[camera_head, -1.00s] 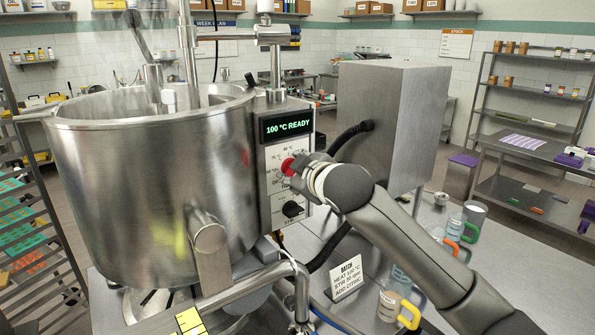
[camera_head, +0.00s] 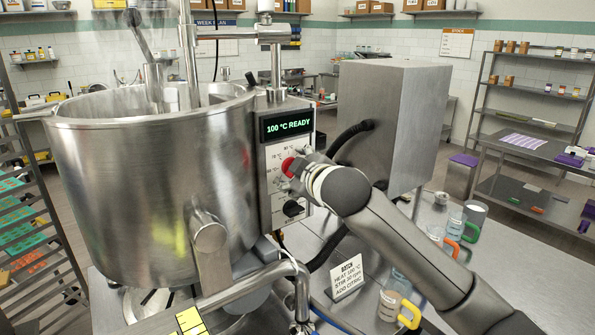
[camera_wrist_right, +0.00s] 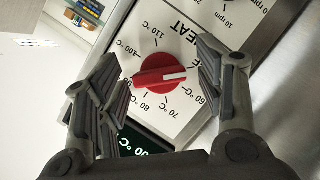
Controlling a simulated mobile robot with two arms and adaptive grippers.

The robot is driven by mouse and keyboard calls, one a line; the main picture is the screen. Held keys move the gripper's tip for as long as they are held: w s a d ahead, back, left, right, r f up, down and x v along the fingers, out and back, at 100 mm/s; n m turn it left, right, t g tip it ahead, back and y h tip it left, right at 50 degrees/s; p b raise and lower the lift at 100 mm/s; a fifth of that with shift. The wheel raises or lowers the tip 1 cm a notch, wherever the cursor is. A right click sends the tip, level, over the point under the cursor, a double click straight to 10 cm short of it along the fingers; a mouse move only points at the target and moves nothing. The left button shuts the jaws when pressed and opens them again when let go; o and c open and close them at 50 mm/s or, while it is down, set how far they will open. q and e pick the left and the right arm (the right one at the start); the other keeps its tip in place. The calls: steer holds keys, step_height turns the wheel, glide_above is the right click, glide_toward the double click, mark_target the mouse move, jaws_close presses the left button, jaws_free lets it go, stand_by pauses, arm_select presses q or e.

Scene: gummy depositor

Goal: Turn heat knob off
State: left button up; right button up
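The red heat knob (camera_head: 287,166) is on the white control panel (camera_head: 274,181) beside the kettle. In the right wrist view the knob (camera_wrist_right: 155,82) has a white pointer aimed right, slightly above the 60 °C label, where my finger hides the scale. My right gripper (camera_wrist_right: 162,80) is open, one finger on each side of the knob; a gap shows at the left finger, and contact on the right cannot be told. In the head view my right gripper (camera_head: 297,163) is in front of the panel. The display (camera_head: 287,126) reads "100 °C READY". My left gripper is not in view.
A black knob (camera_head: 293,208) is below the heat knob. The large steel kettle (camera_head: 150,190) fills the left. A black cable (camera_head: 347,137) runs to the steel box (camera_head: 395,120). A batch card (camera_head: 347,277) and several cups stand on the table.

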steer(key=v, duration=1.2)
steer(key=shift+d+f, duration=0.1)
steer(key=shift+f, duration=0.05)
